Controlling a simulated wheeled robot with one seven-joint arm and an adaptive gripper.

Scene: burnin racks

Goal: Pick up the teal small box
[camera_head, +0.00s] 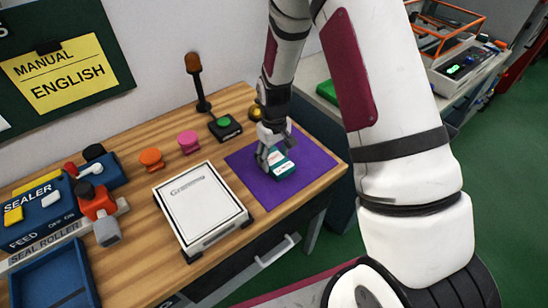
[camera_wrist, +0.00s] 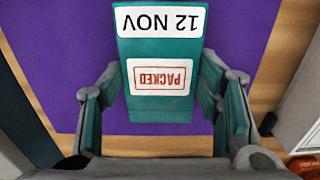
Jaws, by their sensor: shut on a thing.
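The teal small box (camera_head: 282,170) is on the purple mat (camera_head: 245,163) on the wooden table, under my gripper (camera_head: 268,160). In the wrist view the teal box (camera_wrist: 161,50) carries white labels reading "12 NOV" and "PACKED". My gripper (camera_wrist: 162,115) has a finger on each side of the box's near end and is shut on it. I cannot tell whether the box is still touching the mat.
A white scale (camera_head: 200,208) stands left of the mat. Pink (camera_head: 188,141) and orange (camera_head: 151,158) knobs, a green button (camera_head: 225,127) and an amber lamp post (camera_head: 198,82) stand behind. A sealer (camera_head: 45,215) and blue tray (camera_head: 55,285) are at left.

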